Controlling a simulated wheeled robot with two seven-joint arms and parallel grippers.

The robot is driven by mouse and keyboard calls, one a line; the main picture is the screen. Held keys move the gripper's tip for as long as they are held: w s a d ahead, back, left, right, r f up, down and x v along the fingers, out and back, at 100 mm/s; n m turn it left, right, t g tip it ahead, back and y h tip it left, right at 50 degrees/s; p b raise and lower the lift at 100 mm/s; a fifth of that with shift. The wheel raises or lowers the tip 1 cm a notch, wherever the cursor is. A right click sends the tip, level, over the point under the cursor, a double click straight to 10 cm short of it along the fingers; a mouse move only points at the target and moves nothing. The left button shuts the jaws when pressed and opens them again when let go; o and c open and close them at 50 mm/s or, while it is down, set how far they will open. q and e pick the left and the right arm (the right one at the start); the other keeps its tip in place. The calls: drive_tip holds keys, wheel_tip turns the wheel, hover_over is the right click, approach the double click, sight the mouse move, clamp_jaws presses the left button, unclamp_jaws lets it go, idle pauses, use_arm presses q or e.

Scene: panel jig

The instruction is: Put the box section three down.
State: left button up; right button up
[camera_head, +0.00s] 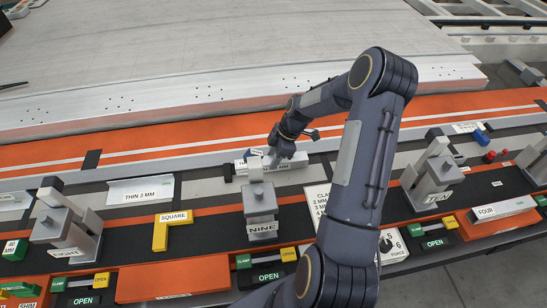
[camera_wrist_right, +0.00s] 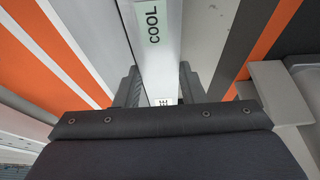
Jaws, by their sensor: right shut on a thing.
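The box section three (camera_head: 294,164) is a pale bar lying lengthwise behind the clamp marked NINE (camera_head: 260,205). My right gripper (camera_head: 275,153) is shut on it from above. In the right wrist view the box section (camera_wrist_right: 152,70) runs between the two dark fingers of my right gripper (camera_wrist_right: 158,90), with a COOL label and a smaller marked label on it. The clamp post hides part of the bar in the head view. I cannot tell whether its underside touches the surface. My left gripper is not in view.
A large grey panel (camera_head: 200,45) lies behind an orange strip. Clamps EIGHT (camera_head: 65,228) and TEN (camera_head: 432,180) stand either side of NINE. A yellow SQUARE piece (camera_head: 160,235), a THIN 3 MM strip (camera_head: 140,191) and a FOUR bar (camera_head: 500,208) lie nearby.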

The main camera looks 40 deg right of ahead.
drive_tip(key=shift+f, duration=0.15)
drive_tip(key=o, duration=1.2)
drive_tip(key=shift+c, duration=0.2)
